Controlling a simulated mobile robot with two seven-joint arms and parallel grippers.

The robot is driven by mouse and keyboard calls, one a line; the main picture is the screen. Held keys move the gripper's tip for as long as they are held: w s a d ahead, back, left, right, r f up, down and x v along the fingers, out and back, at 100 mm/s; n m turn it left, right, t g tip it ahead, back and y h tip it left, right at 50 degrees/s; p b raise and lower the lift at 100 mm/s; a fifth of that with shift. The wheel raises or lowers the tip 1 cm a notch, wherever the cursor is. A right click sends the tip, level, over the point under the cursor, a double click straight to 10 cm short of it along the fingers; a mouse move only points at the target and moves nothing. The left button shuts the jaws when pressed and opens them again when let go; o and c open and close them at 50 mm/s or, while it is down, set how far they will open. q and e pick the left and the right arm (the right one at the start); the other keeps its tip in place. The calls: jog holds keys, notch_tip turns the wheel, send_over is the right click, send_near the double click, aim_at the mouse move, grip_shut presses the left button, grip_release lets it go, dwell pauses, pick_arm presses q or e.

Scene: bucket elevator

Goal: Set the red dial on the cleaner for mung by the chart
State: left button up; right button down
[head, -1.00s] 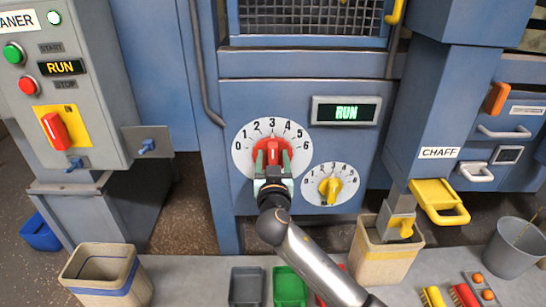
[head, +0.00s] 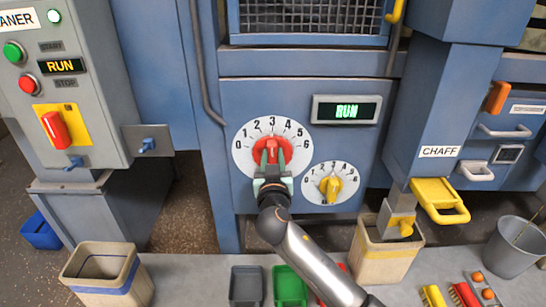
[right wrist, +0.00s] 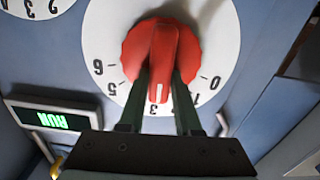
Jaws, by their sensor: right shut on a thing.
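The red dial (head: 272,149) sits on a white numbered plate, 0 to 6, on the blue cleaner front. It also shows in the right wrist view (right wrist: 165,45), upside down. My right gripper (head: 272,172) is shut on the dial's raised handle, one finger on each side. In the right wrist view, the gripper (right wrist: 160,85) has the handle between its fingers. The handle's white mark points roughly at 3. The fingers cover part of the scale. I cannot see a chart. My left gripper is not in view.
A yellow dial (head: 331,186) is close by at lower right. A green RUN display (head: 346,110) is above it. A control box (head: 60,85) stands at left, a CHAFF chute (head: 439,152) at right. Bins and trays (head: 289,284) stand below.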

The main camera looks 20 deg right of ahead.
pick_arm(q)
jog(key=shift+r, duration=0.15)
pick_arm(e)
jog(key=n, duration=0.4)
jog(key=shift+w+a, duration=0.1)
jog(key=shift+a, duration=0.15)
jog(key=c, duration=0.6)
grip_release()
jog(key=shift+f, duration=0.1)
